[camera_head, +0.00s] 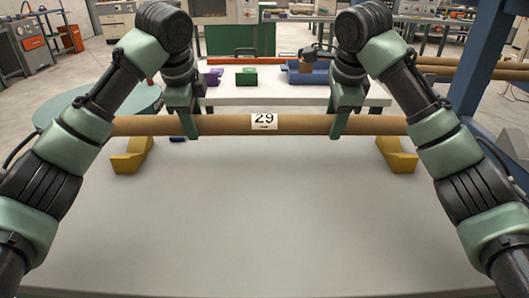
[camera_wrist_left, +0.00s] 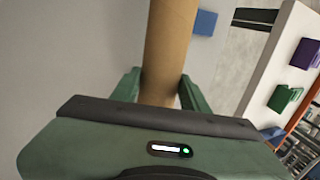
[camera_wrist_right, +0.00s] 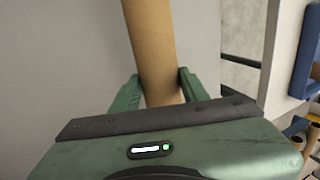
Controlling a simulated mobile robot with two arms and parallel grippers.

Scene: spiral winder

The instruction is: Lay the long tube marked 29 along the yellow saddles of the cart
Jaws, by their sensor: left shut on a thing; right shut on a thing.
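The long brown tube (camera_head: 225,125) with a white label reading 29 lies level across the head view, near the far edge of the cart top (camera_head: 262,220). My left gripper (camera_head: 188,128) is shut on the tube left of the label; the left wrist view shows the tube (camera_wrist_left: 168,50) between its fingers. My right gripper (camera_head: 341,128) is shut on it right of the label; the right wrist view shows the tube (camera_wrist_right: 152,45) between its fingers. A left yellow saddle (camera_head: 131,157) and a right yellow saddle (camera_head: 397,157) appear below the tube's ends. I cannot tell whether the tube touches them.
Behind the cart stands a white table (camera_head: 290,95) with a purple block (camera_head: 213,77), a green block (camera_head: 246,76) and a blue bin (camera_head: 306,78). A blue post (camera_head: 487,60) and more brown tubes (camera_head: 450,70) are at right. The cart's front is clear.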

